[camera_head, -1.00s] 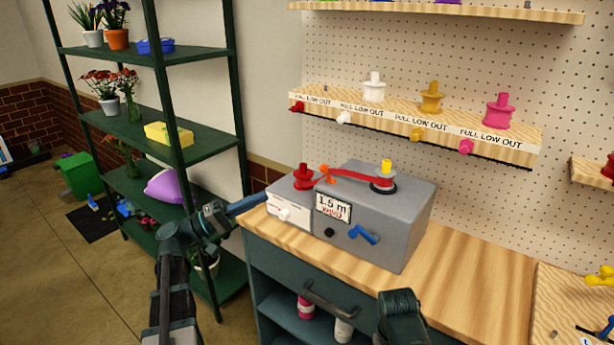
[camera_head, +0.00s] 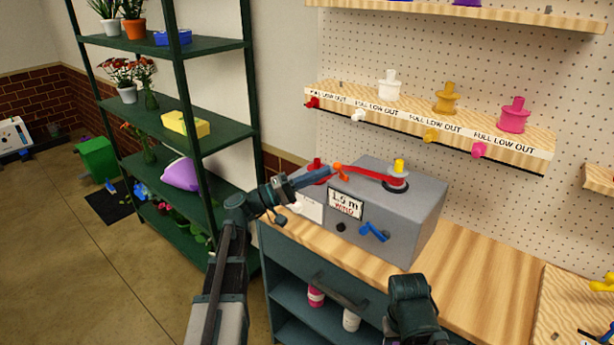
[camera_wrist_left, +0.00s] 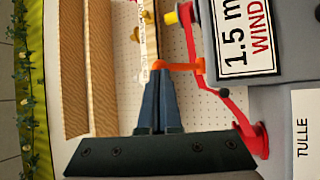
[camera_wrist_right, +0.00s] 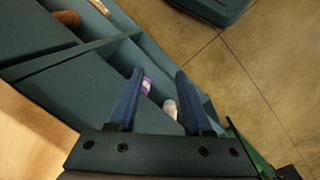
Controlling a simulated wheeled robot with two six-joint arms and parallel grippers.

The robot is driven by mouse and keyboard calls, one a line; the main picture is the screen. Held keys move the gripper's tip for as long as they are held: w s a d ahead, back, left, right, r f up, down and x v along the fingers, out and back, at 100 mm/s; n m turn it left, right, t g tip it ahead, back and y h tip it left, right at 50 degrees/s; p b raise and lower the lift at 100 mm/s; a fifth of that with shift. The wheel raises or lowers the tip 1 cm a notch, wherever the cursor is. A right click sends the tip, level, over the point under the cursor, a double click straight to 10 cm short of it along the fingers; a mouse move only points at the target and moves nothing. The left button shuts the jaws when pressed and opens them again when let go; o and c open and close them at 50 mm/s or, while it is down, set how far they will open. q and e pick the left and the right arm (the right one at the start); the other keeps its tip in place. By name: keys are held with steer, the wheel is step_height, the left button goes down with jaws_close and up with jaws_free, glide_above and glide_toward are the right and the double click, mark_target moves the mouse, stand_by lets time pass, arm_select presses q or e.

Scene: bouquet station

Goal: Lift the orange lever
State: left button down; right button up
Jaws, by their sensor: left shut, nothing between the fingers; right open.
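The orange lever (camera_head: 341,171) is on top of the grey machine (camera_head: 412,222), by the red ribbon (camera_head: 370,176) between the red spool and the black-rimmed spool. In the left wrist view the orange lever (camera_wrist_left: 182,67) lies across the tips of my left gripper (camera_wrist_left: 158,68). My left gripper (camera_head: 327,171) is shut and empty, its tips right at the lever; I cannot tell whether they touch it. My right gripper (camera_wrist_right: 160,74) is open and empty, over the teal cabinet's shelves, away from the machine.
The machine stands on a wooden counter (camera_head: 470,265) with a blue crank (camera_head: 374,232) on its front. A shelf with coloured spools (camera_head: 446,100) hangs on the pegboard above. A dark green rack (camera_head: 205,140) with pots is at the left. The counter right of the machine is clear.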

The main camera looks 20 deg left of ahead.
arm_select(q)
steer(key=shift+w+d+r, duration=0.1)
steer(key=shift+w+d, duration=0.05)
steer(key=shift+d, duration=0.05)
stand_by(0.3)
